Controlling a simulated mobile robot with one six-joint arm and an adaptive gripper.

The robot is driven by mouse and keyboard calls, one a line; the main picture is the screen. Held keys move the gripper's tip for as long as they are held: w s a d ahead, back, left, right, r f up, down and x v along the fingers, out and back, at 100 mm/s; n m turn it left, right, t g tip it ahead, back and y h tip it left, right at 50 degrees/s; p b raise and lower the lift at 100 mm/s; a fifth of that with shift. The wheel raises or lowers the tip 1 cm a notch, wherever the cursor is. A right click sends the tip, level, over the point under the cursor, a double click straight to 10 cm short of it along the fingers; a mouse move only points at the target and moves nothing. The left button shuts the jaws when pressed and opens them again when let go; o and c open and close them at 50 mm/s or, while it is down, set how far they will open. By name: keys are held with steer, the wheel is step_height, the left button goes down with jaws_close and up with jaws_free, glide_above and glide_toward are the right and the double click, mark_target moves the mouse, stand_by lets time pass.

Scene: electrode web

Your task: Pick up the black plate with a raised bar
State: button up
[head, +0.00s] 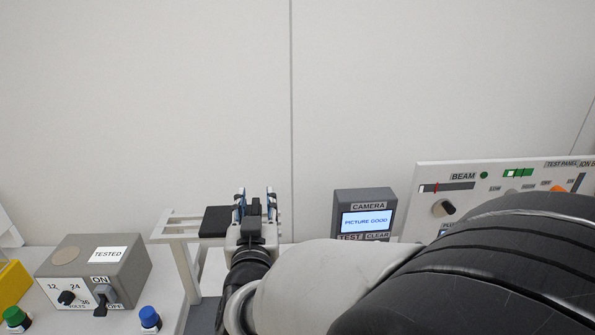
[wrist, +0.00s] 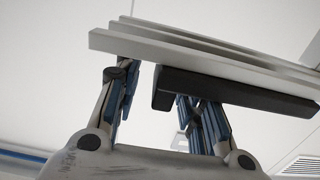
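The black plate (head: 216,221) lies flat on a pale rack, left of my gripper (head: 256,200) in the head view. In the wrist view the plate (wrist: 235,92) shows as a long dark slab along pale rails, with a short dark part turned down at its left end. My gripper (wrist: 155,88) is open there, its two blue-grey fingers well apart. The dark end lies between the fingers, with a clear gap to the left finger. The right finger overlaps the slab in the picture; whether it touches cannot be told.
The slatted rack (head: 172,229) stands against a plain wall. A grey switch box (head: 120,262) and a blue knob (head: 150,318) are to its left. A camera monitor (head: 365,211) and a control panel (head: 465,188) stand to the right. My arm hides the lower right.

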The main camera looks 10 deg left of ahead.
steer(key=shift+s+r, duration=0.15)
steer(key=shift+s, duration=0.35)
steer(key=shift+c, duration=0.7)
steer(key=shift+w, duration=0.15)
steer(key=shift+c, duration=1.2)
jaws_close()
